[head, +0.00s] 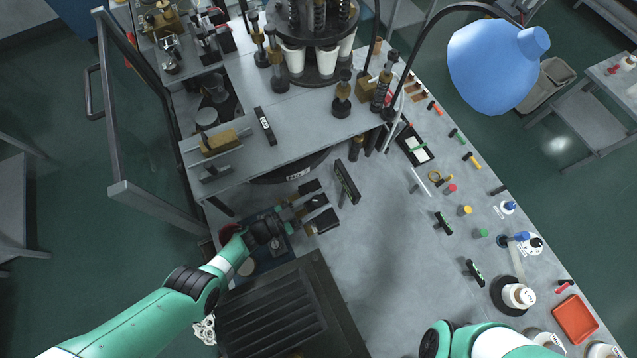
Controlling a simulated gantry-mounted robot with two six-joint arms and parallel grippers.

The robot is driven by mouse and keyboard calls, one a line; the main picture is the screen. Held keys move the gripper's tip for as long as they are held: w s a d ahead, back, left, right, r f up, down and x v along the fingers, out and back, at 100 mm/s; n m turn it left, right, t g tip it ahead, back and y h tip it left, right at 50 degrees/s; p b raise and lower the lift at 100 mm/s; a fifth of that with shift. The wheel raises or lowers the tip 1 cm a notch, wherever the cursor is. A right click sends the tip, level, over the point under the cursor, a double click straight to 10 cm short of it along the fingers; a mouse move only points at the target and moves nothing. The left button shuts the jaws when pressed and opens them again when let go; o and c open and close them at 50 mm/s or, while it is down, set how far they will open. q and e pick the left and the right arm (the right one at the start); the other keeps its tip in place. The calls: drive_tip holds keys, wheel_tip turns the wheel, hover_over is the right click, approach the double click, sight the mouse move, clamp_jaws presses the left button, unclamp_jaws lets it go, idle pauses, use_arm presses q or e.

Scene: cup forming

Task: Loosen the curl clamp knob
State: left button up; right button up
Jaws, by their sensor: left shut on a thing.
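My left gripper (318,205) reaches in from the lower left to the front edge of the forming machine, low beside its deck. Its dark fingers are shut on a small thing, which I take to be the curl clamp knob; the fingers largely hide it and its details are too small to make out. Of my right arm only a green and white part shows at the bottom edge; its gripper is out of view.
The machine deck (290,130) carries posts and a turret with white cups (325,60). A black ribbed box (290,315) stands just below my left gripper. A dark labelled bar (346,182) stands close to its right. The grey tabletop (385,260) is clear in the middle; small tools line its right edge.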

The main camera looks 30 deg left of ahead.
use_arm(q)
clamp_jaws()
drive_tip(key=shift+n+t+y, duration=0.3)
drive_tip(key=shift+y, duration=0.1)
drive_tip(key=shift+n+t+y+p, duration=0.3)
drive_tip(key=shift+n+t+y, duration=0.15)
drive_tip(key=shift+y, duration=0.25)
drive_tip(key=o, duration=1)
unclamp_jaws()
drive_tip(key=shift+r, duration=0.1)
